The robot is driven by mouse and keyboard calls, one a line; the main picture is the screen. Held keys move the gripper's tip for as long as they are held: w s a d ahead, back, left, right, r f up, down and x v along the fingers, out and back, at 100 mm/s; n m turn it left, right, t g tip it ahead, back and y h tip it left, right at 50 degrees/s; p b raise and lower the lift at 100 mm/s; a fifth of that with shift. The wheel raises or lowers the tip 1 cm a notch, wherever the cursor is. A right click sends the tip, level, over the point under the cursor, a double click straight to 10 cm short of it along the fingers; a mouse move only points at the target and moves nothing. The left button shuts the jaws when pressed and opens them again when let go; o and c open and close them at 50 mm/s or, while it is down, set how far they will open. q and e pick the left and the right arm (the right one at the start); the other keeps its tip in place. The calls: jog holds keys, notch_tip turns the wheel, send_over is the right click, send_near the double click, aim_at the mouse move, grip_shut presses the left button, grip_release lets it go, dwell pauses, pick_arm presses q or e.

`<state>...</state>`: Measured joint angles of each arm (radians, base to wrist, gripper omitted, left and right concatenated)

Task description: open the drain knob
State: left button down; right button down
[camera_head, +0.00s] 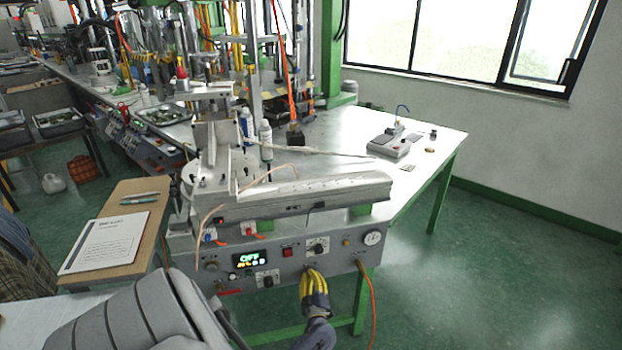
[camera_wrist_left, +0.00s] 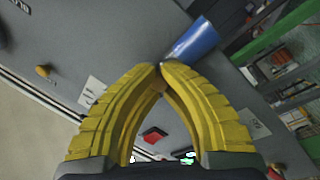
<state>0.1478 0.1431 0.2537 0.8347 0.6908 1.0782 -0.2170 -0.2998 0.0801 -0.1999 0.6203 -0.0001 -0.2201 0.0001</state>
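The grey wax machine's front panel (camera_head: 330,266) carries several knobs, among them a black one (camera_head: 318,248) and a lower black one (camera_head: 268,281). My left gripper (camera_head: 311,271), with yellow fingers, is at the panel's lower edge. In the left wrist view its fingertips (camera_wrist_left: 160,67) come together at the near end of a blue cylindrical handle (camera_wrist_left: 193,40). I cannot tell whether they pinch it. The gripper hides this handle in the head view. Labels are too small to read, so I cannot confirm which part is the drain knob. My right gripper is not in view.
A red button (camera_head: 287,252), a green lit display (camera_head: 249,260) and a round gauge (camera_head: 373,238) are on the panel. An orange hose (camera_head: 372,300) hangs at its right end. A clipboard sheet (camera_head: 107,242) lies at left. The floor at right is clear.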

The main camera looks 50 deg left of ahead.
pick_arm(q)
jog(key=n, duration=0.3)
jog(key=n+y, duration=0.1)
jog(key=n, duration=0.1)
jog(key=shift+a+r+g, duration=0.2)
jog(key=shift+r+g, duration=0.05)
jog(key=shift+g, duration=0.05)
jog(key=n+g, duration=0.1)
jog(key=n, duration=0.4)
jog(key=shift+f+y, duration=0.1)
jog(key=shift+y, duration=0.3)
jog(key=shift+s+n+g, duration=0.1)
jog(key=shift+n+g, duration=0.2)
jog(key=shift+a, duration=0.1)
jog(key=c, duration=1.7)
grip_release()
jog(key=shift+s, duration=0.15)
jog(key=shift+o, duration=0.6)
jog(key=shift+f, duration=0.1)
jog(key=shift+d, duration=0.25)
jog(key=v, duration=1.1)
jog(key=shift+s+d+f, duration=0.15)
jog(key=shift+d, duration=0.15)
